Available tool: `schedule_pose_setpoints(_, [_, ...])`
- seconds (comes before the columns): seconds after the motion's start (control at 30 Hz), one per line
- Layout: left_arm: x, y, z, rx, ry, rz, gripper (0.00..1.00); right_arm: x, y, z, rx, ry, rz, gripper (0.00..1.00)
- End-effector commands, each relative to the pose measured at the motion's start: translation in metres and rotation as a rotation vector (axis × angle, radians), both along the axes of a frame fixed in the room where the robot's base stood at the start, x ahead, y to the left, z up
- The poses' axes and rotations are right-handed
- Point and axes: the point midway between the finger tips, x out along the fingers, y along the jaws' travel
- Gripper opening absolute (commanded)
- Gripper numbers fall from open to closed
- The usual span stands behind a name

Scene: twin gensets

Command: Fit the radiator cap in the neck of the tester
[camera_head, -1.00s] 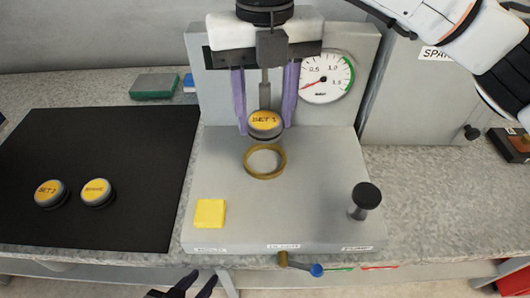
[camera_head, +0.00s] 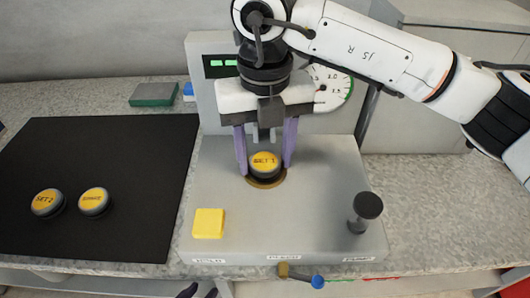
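The radiator cap marked SET 1 (camera_head: 264,162), with a yellow top and dark rim, sits upright at the brass ring neck (camera_head: 268,184) of the grey tester (camera_head: 320,215). The cap covers the neck's opening; how deep it sits is hard to tell. My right gripper (camera_head: 265,168) points down with its two purple fingers on either side of the cap, shut on it. My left gripper (camera_head: 200,291) shows only as dark tips at the bottom edge, away from the tester; its opening is unclear.
Two other caps, SET 2 (camera_head: 47,202) and another (camera_head: 93,201), lie on the black mat (camera_head: 120,150). A yellow block (camera_head: 208,222) and a dark pump knob (camera_head: 367,206) stand on the tester base. A blue-tipped valve lever (camera_head: 316,281) juts out in front. The gauge (camera_head: 340,85) is partly hidden.

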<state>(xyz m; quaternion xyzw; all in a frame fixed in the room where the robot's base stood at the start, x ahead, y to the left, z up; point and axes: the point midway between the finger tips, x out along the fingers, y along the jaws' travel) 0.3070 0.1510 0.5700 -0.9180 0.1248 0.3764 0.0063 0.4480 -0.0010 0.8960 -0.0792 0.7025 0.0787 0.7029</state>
Motion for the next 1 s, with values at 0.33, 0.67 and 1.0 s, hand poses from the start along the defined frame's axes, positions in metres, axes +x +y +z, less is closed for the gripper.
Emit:
schedule_pose_setpoints(0.33, [0.001,0.0,0.002,0.001,-0.003,0.0,0.31,0.0,0.0,0.001,0.0,0.0,0.0,0.62])
schedule_pose_setpoints(0.67, [0.001,0.001,0.006,0.003,-0.002,-0.001,0.31,0.001,0.001,0.046,0.002,-0.004,-0.001,0.62])
schedule_pose_setpoints(1.0, [-0.001,0.001,0.007,0.006,0.004,-0.001,0.31,0.0,0.0,0.11,0.0,-0.001,-0.001,0.62])
